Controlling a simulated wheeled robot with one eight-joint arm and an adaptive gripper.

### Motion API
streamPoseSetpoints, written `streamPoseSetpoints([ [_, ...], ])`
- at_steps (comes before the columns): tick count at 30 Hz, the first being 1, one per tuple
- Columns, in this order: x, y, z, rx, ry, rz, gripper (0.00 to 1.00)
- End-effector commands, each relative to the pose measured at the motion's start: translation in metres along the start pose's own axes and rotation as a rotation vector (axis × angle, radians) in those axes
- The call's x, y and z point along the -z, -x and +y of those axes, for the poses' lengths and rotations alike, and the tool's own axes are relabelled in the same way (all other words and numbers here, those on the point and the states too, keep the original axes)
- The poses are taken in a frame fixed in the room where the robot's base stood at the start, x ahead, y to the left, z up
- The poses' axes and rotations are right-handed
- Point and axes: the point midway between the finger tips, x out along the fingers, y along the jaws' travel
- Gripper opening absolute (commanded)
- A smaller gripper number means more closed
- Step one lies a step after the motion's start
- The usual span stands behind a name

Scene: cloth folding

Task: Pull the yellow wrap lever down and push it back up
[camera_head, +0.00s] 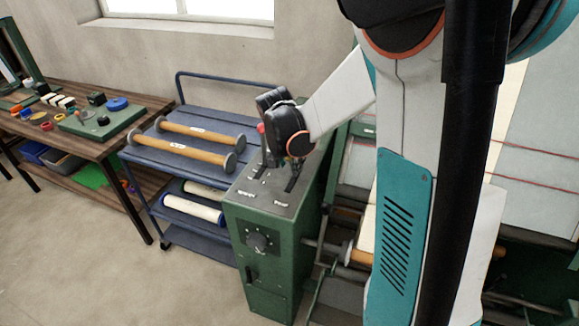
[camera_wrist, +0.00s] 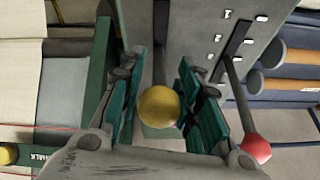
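The yellow ball knob (camera_wrist: 158,107) of the wrap lever shows in the wrist view between the two teal finger pads of my gripper (camera_wrist: 161,88). The pads stand apart on either side of the knob, with a small gap at least on the right, so no grip shows. In the head view my gripper (camera_head: 287,145) is over the top of the green control cabinet (camera_head: 250,221) and hides the yellow knob.
A red-knobbed lever (camera_wrist: 257,148) stands close to the right finger; its red knob (camera_head: 261,128) also shows in the head view. A blue cart (camera_head: 215,122) with rollers is left of the cabinet. A wooden table (camera_head: 95,148) with small items stands far left.

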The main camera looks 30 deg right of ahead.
Motion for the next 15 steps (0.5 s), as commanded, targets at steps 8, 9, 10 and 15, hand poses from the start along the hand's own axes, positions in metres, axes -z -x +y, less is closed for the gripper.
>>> streamPoseSetpoints([
  [8, 0.000, -0.028, 0.000, 0.000, 0.000, 0.000, 0.32],
  [9, 0.000, -0.029, 0.000, 0.000, 0.000, 0.000, 0.32],
  [10, 0.000, -0.030, 0.000, 0.000, 0.000, 0.000, 0.32],
  [15, 0.000, -0.030, 0.000, 0.000, 0.001, 0.000, 0.32],
])
